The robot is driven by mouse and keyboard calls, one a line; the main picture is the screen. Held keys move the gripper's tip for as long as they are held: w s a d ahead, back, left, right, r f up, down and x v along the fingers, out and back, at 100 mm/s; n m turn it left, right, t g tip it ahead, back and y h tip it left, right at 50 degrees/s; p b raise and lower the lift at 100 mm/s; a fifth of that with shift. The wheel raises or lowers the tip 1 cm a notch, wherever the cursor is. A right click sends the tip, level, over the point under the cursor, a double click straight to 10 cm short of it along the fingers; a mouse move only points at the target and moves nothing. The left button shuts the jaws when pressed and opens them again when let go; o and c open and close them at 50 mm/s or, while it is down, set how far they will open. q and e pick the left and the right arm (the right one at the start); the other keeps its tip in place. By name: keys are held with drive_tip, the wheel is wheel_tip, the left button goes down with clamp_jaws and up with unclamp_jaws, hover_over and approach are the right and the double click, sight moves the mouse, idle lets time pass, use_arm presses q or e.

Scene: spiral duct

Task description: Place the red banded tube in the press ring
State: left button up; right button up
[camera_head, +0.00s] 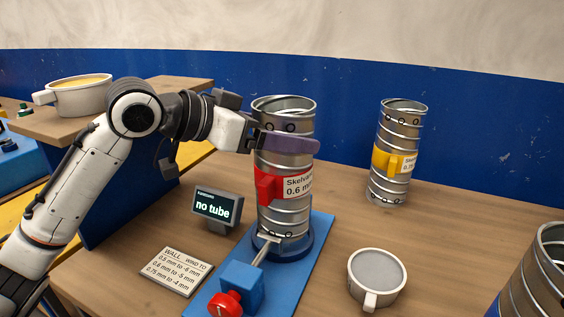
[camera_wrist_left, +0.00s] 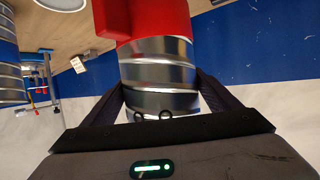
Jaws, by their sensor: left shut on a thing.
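The red banded tube (camera_head: 287,214) is a spiral metal tube with a red band and a label reading "0.6 m…". It stands upright over the press ring (camera_head: 298,249), a dark blue ring on the blue press base (camera_head: 316,232). I cannot tell whether its lower end is fully seated. My left gripper (camera_head: 290,144) is shut on the tube's upper part, above the red band. The left wrist view shows both fingers (camera_wrist_left: 163,98) on either side of the tube's bare metal (camera_wrist_left: 158,68). My right gripper is not in view.
A display (camera_head: 214,207) reads "no tube". A wall-thickness card (camera_head: 175,270) lies in front of it. A red knob (camera_head: 225,303) is on the press front. A yellow banded tube (camera_head: 404,120) stands back right. A handled cup (camera_head: 377,272) is front right. Another metal tube (camera_head: 540,275) is at the right edge.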

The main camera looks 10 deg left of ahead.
use_arm(q)
drive_tip(key=shift+f, duration=1.9)
drive_tip(key=o, duration=1.8)
drive_tip(key=shift+f, duration=0.25)
drive_tip(key=b+v, duration=0.1)
drive_tip(key=v, duration=1.1)
drive_tip(key=shift+r, duration=0.15)
